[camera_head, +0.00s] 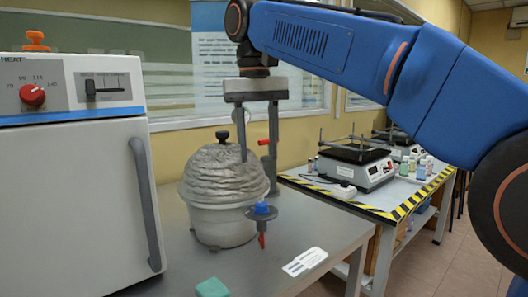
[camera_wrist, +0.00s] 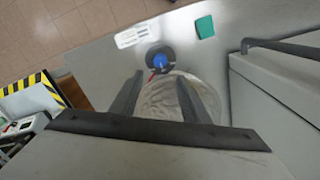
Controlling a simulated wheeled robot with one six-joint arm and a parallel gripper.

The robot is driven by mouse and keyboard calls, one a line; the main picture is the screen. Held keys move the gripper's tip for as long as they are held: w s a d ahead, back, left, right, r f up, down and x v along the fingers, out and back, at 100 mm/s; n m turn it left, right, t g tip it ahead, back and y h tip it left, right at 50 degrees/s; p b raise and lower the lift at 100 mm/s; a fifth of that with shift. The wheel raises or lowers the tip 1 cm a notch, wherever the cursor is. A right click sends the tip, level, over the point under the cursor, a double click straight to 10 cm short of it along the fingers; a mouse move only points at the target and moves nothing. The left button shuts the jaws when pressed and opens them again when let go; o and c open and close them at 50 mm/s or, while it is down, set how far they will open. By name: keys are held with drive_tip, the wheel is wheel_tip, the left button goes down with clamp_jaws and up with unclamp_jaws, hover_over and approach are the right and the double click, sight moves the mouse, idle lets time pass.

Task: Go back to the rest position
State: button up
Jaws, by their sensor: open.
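My gripper (camera_head: 257,172) is open and hangs fingers-down from my blue arm. In the head view it overlaps the right part of a grey domed vessel (camera_head: 221,182) with a black knob (camera_head: 222,136) on top; I cannot tell the exact gap. In the wrist view, nothing shows held between the gripper's fingers (camera_wrist: 159,78), and the pale vessel (camera_wrist: 165,98) lies beyond them. A blue-capped fitting (camera_head: 262,210) with a red handle is at the vessel's side; it also shows in the wrist view (camera_wrist: 160,60).
A white oven (camera_head: 75,190) with a grey handle stands close on the left. A white label (camera_head: 304,262) and a green block (camera_head: 212,288) lie on the grey table (camera_head: 330,236). Another bench with yellow-black edging (camera_head: 400,210) carries a hotplate device (camera_head: 354,166) and small bottles.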

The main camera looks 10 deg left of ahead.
drive_tip(key=s+d+f+m+t, duration=0.1)
drive_tip(key=d+f, duration=0.3)
drive_tip(key=d, duration=0.5)
drive_tip(key=s+d+f+y, duration=0.1)
drive_tip(key=d+f, duration=0.3)
drive_tip(key=d, duration=0.4)
drive_tip(key=s+d+f+m+t, duration=0.15)
drive_tip(key=d+f, duration=0.25)
drive_tip(key=d, duration=0.5)
drive_tip(key=s+d+f+m+t, duration=0.1)
drive_tip(key=s+d+f, duration=0.6)
drive_tip(key=f, duration=0.4)
drive_tip(key=s+d+f+m+t, duration=0.1)
drive_tip(key=s+d+f, duration=0.6)
drive_tip(key=f, duration=0.5)
drive_tip(key=shift+s+d, duration=0.35)
drive_tip(key=shift+s, duration=0.05)
